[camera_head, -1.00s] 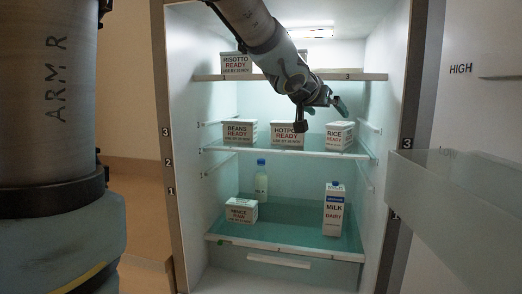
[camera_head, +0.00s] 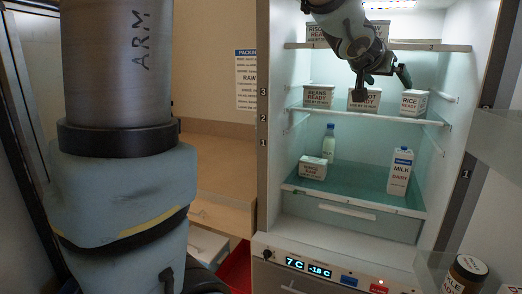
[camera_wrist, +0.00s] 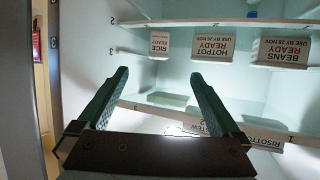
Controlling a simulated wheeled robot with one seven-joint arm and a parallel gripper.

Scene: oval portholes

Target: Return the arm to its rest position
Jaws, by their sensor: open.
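My gripper (camera_head: 383,84) is open in the head view, in front of the open fridge at about the height of the middle shelf (camera_head: 360,115). In the wrist view its two green fingers (camera_wrist: 158,74) stand apart with nothing between them. It overlaps the hotpot box (camera_head: 364,102) in the picture; the gap in depth is unclear. The rice box (camera_head: 413,103) is to its right, the beans box (camera_head: 318,96) to its left. Its arm covers part of the upper shelf (camera_head: 445,47), where the risotto box (camera_head: 315,33) is partly hidden.
A milk carton (camera_head: 400,172), a bottle (camera_head: 328,144) and a mince box (camera_head: 313,167) stand on the lower shelf. The open door's shelf at right holds a jar (camera_head: 466,274). A control panel (camera_head: 335,272) juts out below. A wooden counter (camera_head: 222,170) is left of the fridge.

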